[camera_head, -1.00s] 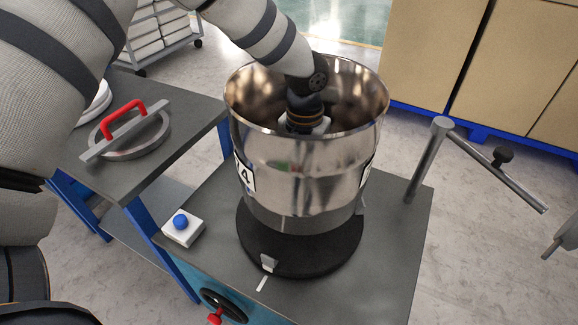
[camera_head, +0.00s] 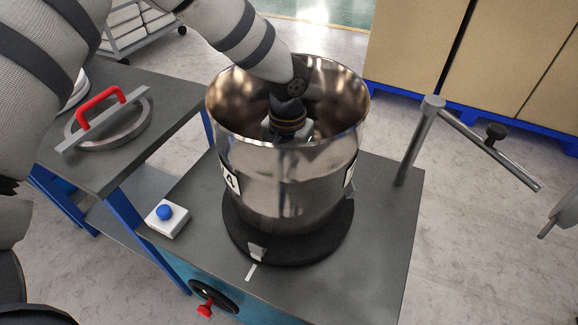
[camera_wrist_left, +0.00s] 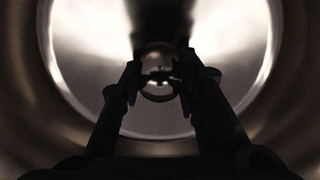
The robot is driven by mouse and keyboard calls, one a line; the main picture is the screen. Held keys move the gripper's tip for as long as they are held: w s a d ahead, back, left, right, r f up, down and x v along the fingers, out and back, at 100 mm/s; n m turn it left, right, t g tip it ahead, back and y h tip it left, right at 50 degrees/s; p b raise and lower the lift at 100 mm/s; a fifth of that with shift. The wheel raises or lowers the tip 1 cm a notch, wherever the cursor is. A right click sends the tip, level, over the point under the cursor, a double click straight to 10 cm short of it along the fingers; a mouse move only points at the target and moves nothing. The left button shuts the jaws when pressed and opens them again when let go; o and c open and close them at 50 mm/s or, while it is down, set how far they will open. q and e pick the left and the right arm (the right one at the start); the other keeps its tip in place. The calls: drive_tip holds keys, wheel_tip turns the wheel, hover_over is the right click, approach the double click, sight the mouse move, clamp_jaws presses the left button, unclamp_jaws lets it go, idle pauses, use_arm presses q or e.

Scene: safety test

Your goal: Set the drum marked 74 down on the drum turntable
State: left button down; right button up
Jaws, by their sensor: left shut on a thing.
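The drum marked 74 (camera_head: 285,185) is a shiny open-topped steel drum. Its label at the left edge shows a 4, with the other digit cut off by the curve. It is upright over the black round drum turntable (camera_head: 300,253). I cannot tell whether its base touches the disc or hangs just above it. My left arm reaches down into the drum. In the left wrist view, my left gripper (camera_wrist_left: 158,82) is shut on a round knob inside the drum. In the head view the drum wall hides the fingertips. My right gripper is not in view.
A white box with a blue button (camera_head: 165,213) sits left of the turntable. A metal post with a side arm (camera_head: 425,130) stands at the right. A lid with a red handle (camera_head: 108,122) lies on the left table (camera_head: 150,150). Cartons (camera_head: 425,50) stand behind.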

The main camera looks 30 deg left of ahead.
use_arm(q)
drive_tip(key=shift+f, duration=0.5)
drive_tip(key=shift+f+b, duration=0.35)
drive_tip(key=shift+f, duration=1)
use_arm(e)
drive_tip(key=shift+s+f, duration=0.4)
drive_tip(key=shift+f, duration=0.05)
use_arm(q)
drive_tip(key=c, duration=1.1)
unclamp_jaws()
drive_tip(key=shift+f, duration=0.1)
